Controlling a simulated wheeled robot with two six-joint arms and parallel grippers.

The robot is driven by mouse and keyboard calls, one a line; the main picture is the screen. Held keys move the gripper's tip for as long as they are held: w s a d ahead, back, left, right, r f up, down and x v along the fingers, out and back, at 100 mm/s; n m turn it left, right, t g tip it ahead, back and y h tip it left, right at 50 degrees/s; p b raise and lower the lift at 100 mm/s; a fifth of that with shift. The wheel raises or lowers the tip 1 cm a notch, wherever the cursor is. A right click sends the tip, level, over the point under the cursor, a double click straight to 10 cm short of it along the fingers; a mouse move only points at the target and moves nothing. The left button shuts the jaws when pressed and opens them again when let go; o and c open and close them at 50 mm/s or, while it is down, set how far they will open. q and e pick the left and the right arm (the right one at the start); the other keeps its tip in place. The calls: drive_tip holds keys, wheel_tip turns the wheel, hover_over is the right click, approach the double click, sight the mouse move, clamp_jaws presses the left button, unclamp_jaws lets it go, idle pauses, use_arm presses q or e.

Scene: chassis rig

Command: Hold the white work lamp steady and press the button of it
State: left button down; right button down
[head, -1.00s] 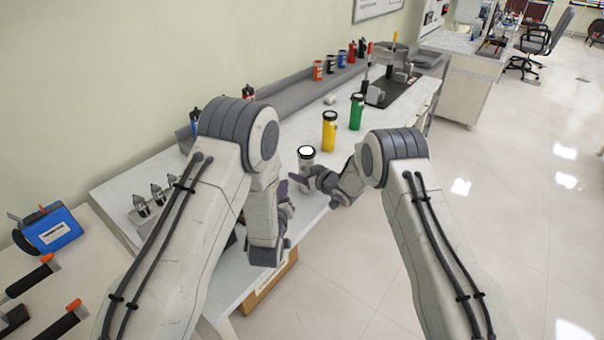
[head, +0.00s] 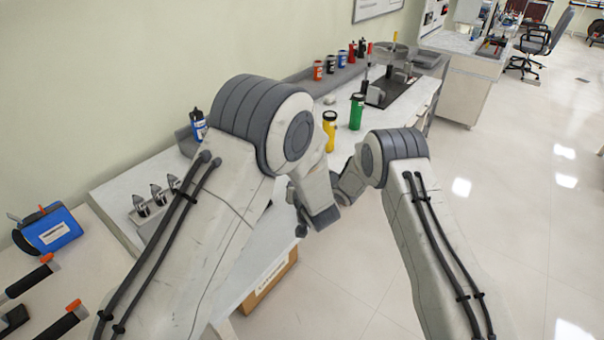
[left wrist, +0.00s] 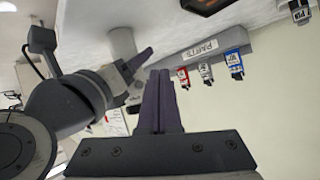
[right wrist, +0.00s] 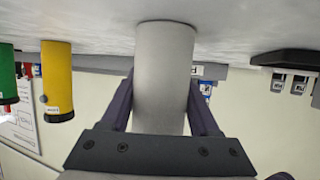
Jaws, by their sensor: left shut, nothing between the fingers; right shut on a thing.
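The white work lamp (right wrist: 165,65) fills the middle of the right wrist view, which shows the scene upside down. My right gripper (right wrist: 163,100) is shut on it, one finger on each side of the cylinder. In the head view the lamp is hidden behind my left arm. In the left wrist view a pale cylinder beside my right gripper's finger seems to be the lamp (left wrist: 122,43). My left gripper (left wrist: 158,76) is shut and empty, near my right gripper and apart from the lamp in that view. The button is not visible.
A yellow lamp (head: 329,128) and a green lamp (head: 356,111) stand further along the white bench. A grey shelf with several bottles (head: 318,70) runs along the wall. A blue case (head: 50,230) lies at the left. Open floor (head: 500,220) is at the right.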

use_arm(q)
drive_tip(key=shift+w+d, duration=0.25)
drive_tip(key=shift+w, duration=0.45)
drive_tip(key=shift+w+d, duration=0.2)
drive_tip(key=shift+w, duration=0.45)
drive_tip(key=shift+w+d, duration=0.25)
drive_tip(key=shift+w, duration=0.45)
idle(0.5)
drive_tip(key=shift+w+d, duration=0.15)
drive_tip(key=shift+w, duration=0.25)
drive_tip(key=shift+w+d, duration=0.1)
drive_tip(key=shift+w, duration=0.2)
idle(0.3)
drive_tip(key=shift+s, duration=0.15)
drive_tip(key=shift+s+a, duration=0.25)
drive_tip(key=shift+s, duration=0.35)
drive_tip(key=shift+s, duration=0.1)
drive_tip(key=s, duration=0.1)
drive_tip(key=s+a, duration=0.1)
drive_tip(key=s, duration=0.1)
drive_tip(key=s+a, duration=0.1)
drive_tip(key=s, duration=0.1)
drive_tip(key=shift+s, duration=0.25)
